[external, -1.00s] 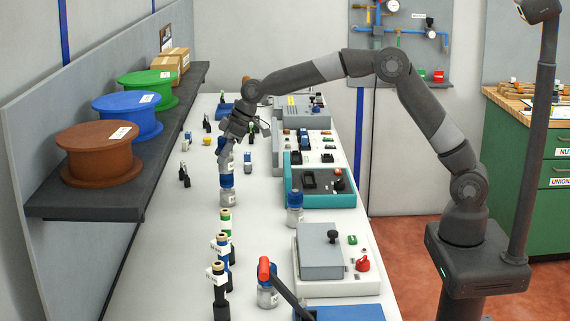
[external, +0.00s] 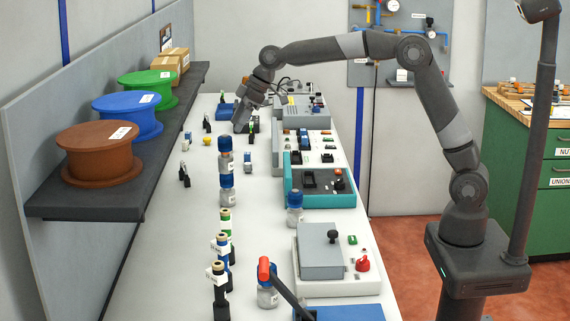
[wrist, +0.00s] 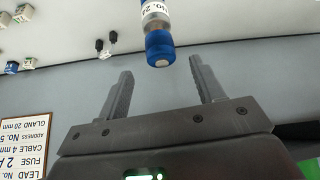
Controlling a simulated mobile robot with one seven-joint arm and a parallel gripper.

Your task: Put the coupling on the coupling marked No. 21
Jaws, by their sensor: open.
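Two blue-and-clear couplings stand stacked upright on the bench in the external view. The upper coupling (external: 226,163) has a blue top and sits on the blue part of the lower coupling (external: 228,195). Their labels are too small to read there. The wrist view shows a coupling (wrist: 158,35) with a blue end and a white label starting "No. 2", cut off by the frame's top edge. My gripper (external: 239,128) is behind the stack and apart from it. In the wrist view my gripper (wrist: 158,75) is open and empty, with the blue end just beyond its fingertips.
Another blue-topped coupling (external: 295,207) stands right of the stack. A teal-framed box (external: 325,201) and a grey device (external: 320,255) line the right side. Black-based connectors (external: 219,290) stand in front. A shelf (external: 95,204) with cable spools overhangs the left.

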